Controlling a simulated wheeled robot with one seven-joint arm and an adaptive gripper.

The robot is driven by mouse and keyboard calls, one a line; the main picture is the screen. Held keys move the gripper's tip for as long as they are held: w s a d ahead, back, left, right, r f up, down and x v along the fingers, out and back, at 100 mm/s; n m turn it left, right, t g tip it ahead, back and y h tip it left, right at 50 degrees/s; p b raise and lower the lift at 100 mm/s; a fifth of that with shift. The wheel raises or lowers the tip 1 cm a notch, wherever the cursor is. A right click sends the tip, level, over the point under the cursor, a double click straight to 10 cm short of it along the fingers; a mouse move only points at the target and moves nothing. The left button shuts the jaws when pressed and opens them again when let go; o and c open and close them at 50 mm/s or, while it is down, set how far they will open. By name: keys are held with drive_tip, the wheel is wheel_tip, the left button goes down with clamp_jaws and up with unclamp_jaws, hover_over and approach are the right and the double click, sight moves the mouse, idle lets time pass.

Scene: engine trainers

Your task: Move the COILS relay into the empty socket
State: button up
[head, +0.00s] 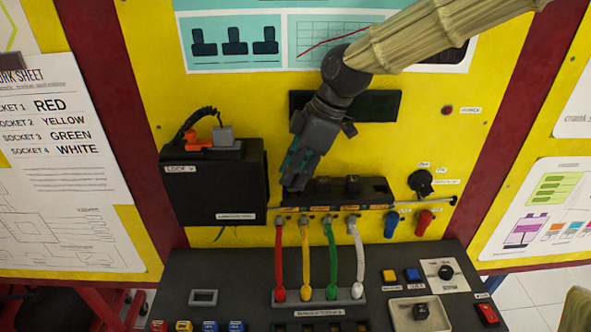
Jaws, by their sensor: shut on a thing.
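My gripper (291,181) points down and to the left in front of the yellow panel. Its fingers are closed at the left end of a black block (372,190), and what they hold is hidden behind them. A small dark raised part (352,184) stands on top of the block to the right of my gripper. I cannot read a COILS label on anything, and I cannot make out which opening is the empty socket. Whether my gripper touches the block is unclear.
A black box (208,190) with an orange connector (199,142) stands close to the left. Red, yellow, green and white leads (331,255) hang below the block to a grey strip. Blue (390,222) and red (424,221) plugs are at the right. A console (225,277) lies below.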

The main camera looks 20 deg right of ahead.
drive_tip(key=shift+f+b, duration=0.3)
drive_tip(key=shift+f, duration=0.55)
idle(0.6)
drive_tip(key=o, duration=0.6)
drive_tip(key=shift+o, duration=0.2)
drive_tip(key=shift+p+v, duration=2.45)
drive_tip(key=shift+v, duration=0.3)
drive_tip(key=shift+w+a, duration=0.1)
drive_tip(key=shift+a, duration=0.05)
drive_tip(key=shift+r+p, duration=0.85)
drive_tip(key=shift+r, duration=0.05)
